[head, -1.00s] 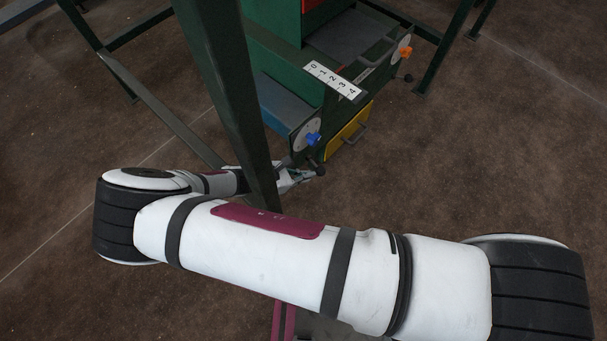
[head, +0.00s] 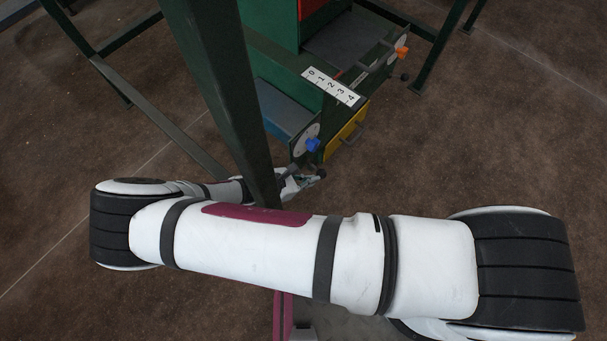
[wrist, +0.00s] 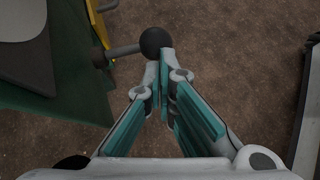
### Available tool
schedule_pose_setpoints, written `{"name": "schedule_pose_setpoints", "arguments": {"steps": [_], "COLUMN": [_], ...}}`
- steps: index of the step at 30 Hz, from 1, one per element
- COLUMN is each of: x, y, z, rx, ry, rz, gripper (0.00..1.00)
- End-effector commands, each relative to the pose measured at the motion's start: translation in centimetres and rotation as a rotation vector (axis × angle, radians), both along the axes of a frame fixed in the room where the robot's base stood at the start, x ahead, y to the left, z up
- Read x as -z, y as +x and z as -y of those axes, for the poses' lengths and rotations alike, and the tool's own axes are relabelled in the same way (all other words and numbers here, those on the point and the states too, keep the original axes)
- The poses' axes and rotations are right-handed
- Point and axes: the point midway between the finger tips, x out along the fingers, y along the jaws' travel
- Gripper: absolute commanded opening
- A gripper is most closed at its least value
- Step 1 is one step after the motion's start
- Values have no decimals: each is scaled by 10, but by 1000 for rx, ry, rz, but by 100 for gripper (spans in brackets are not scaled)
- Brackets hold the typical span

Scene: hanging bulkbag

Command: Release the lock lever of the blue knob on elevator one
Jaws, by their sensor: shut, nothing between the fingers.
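The blue knob (head: 313,145) sits on a round pale plate (head: 305,136) on the green machine's near side. Below it, the lock lever with a dark ball end (head: 320,174) sticks out. In the wrist view the lever's dark ball (wrist: 156,42) is on a short grey rod (wrist: 123,51) running out from the green frame. My gripper (wrist: 164,68) is shut and empty, with its fingertips right by the near side of the ball. I cannot tell whether they touch it. In the head view my gripper (head: 300,183) is partly hidden behind a green post.
The green post (head: 228,90) stands between my camera and my gripper. An orange knob (head: 402,51) is on the farther unit, a 0–4 scale (head: 331,86) lies on top, and a yellow drawer (head: 345,135) is beside the blue knob. Brown floor (head: 480,140) to the right is open.

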Motion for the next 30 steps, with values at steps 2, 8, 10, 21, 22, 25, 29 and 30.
{"name": "schedule_pose_setpoints", "arguments": {"steps": [2, 8, 10, 21, 22, 25, 29, 30], "x": [-2, -2, -2, -1, -1, -1, 0, 0], "y": [-3, -6, -5, 2, 3, 4, 6, 6], "z": [8, 21, 26, 42, 42, 45, 47, 47], "rx": [7, 14, 14, 14, 14, 13, 13, 13], "ry": [-3, -1, -1, -1, -1, 0, 0, 0], "rz": [-1, -1, -1, 1, 1, 0, 0, 0], "gripper": [0, 0, 0, 0, 0, 0, 0, 0]}}
